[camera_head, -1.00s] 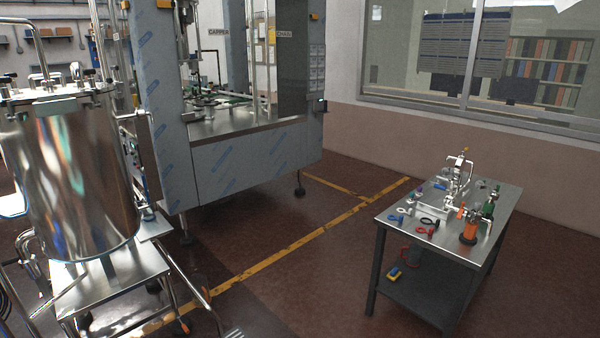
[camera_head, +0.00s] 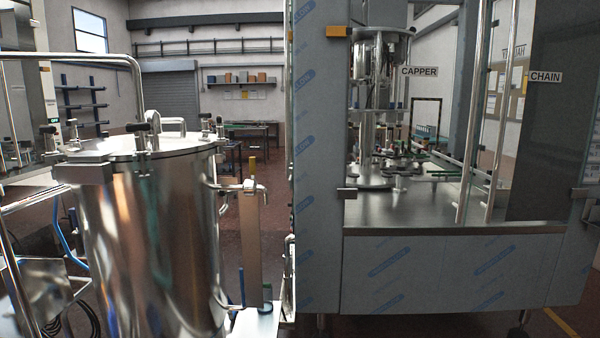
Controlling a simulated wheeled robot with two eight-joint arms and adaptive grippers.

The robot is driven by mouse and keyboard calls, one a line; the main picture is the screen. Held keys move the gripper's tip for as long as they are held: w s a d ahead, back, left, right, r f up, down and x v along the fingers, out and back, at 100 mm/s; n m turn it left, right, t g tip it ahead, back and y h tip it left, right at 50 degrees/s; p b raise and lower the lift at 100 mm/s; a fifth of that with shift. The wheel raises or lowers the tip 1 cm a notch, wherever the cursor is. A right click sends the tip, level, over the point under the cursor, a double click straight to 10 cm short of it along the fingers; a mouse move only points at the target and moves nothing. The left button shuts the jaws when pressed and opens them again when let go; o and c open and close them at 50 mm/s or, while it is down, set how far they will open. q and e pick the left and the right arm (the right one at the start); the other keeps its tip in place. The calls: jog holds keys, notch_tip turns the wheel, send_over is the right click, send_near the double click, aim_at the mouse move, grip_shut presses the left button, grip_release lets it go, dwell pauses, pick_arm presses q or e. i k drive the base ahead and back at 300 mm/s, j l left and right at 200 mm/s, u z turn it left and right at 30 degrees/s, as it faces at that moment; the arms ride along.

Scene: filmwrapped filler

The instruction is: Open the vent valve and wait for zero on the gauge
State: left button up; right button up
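A polished steel tank (camera_head: 155,245) with a flat clamped lid (camera_head: 140,147) stands upright at the left. Several black-knobbed clamps and small fittings ring the lid. A small fitting with a yellow upright tip (camera_head: 252,166) sits on piping at the tank's right side, above a vertical metal plate. I cannot tell whether it is the vent valve. No gauge face can be made out. Neither of my grippers is in view.
A film-covered capper machine (camera_head: 430,270) fills the right side, its labelled window frame above a steel deck (camera_head: 420,207). A bent pipe (camera_head: 100,57) rises over the tank. Loose cables lie at the lower left. Between tank and machine, floor shows back to a grey shutter (camera_head: 170,100).

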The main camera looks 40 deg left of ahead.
aim_at(252, 159)
jog(key=i+l+u, duration=0.1)
jog(key=i+u, duration=0.35)
jog(key=i+l+u, duration=0.3)
jog(key=i+u, duration=0.15)
jog(key=i, duration=0.2)
jog(key=i+l+u, duration=0.5)
